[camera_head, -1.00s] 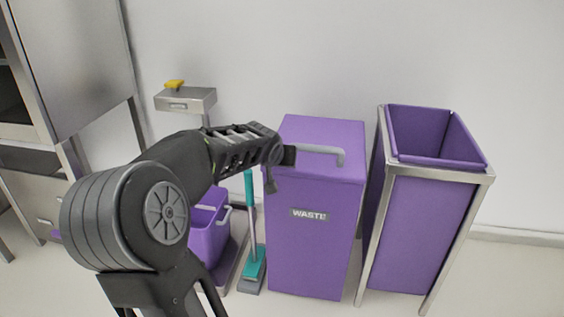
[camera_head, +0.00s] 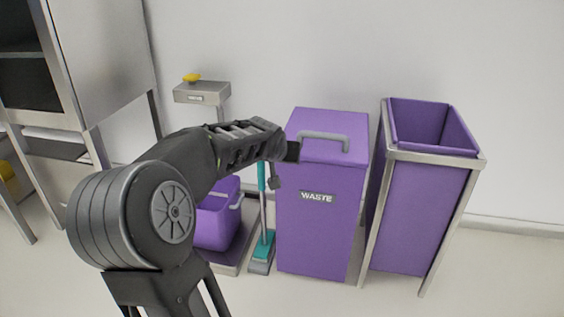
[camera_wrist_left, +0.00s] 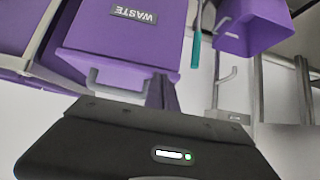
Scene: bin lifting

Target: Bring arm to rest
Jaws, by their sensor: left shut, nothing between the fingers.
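My left arm comes in from the left in the head view, bent at the elbow and reaching right. My left gripper (camera_head: 284,160) is at its end, in front of the upper left part of the waste bin (camera_head: 318,225). The bin is purple, closed, with a grey lid handle (camera_head: 325,137). In the left wrist view my left gripper's fingers (camera_wrist_left: 161,92) are together with nothing between them. The same waste bin shows there upside down (camera_wrist_left: 115,35), with the fingers in line with its lid. I cannot tell whether they touch it. My right gripper is out of view.
An open purple bin in a metal frame (camera_head: 425,215) stands to the right. A metal scale (camera_head: 202,92) and a steel cabinet (camera_head: 105,55) are further left. The floor at front right is clear.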

